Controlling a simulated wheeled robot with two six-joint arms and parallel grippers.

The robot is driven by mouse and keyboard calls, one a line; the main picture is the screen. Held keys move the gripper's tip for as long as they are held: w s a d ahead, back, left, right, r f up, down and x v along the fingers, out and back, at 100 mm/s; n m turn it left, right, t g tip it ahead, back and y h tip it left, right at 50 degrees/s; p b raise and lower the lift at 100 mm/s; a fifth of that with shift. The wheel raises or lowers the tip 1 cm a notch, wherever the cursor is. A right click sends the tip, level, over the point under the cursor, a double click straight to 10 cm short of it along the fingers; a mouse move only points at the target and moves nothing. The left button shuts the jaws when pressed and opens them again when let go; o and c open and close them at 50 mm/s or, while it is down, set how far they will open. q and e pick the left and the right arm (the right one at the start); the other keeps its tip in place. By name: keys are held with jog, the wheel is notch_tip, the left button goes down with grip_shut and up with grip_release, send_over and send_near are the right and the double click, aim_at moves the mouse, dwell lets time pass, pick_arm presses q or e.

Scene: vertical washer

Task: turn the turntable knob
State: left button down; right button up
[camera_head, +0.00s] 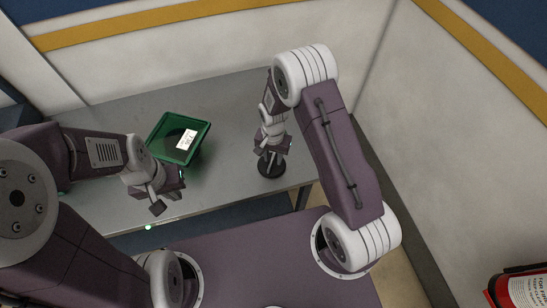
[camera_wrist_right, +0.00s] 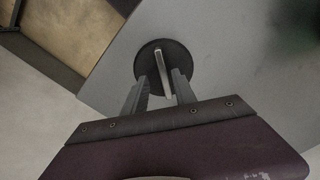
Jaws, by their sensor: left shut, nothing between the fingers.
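The turntable knob is a round black disc (camera_head: 271,170) with a thin pale upright bar, standing on the grey table near its front right edge. In the right wrist view the bar of the knob (camera_wrist_right: 162,72) lies between my two fingertips. My right gripper (camera_head: 272,149) is directly over the knob, pointing down, and its fingers stand open on either side of the bar. A gap shows on the left; whether the right finger touches the bar I cannot tell. My left gripper (camera_head: 171,193) is shut and empty, above the table's front edge, left of the knob.
A green bin (camera_head: 163,130) with a white label stands on the grey table (camera_head: 225,105), behind my left gripper. Walls close off the back and right side. The table between bin and knob is clear.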

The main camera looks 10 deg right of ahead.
jog(key=shift+w+a+f, duration=0.15)
jog(key=shift+f, duration=0.4)
jog(key=shift+w+a+f, duration=0.2)
jog(key=shift+a+f, duration=0.05)
jog(key=shift+f, duration=0.2)
jog(key=shift+s+d, duration=0.1)
jog(key=shift+s+d+r, duration=0.1)
jog(key=c, duration=0.5)
grip_shut()
pick_arm(q)
jog(key=shift+w+a, duration=0.2)
jog(key=shift+a, duration=0.1)
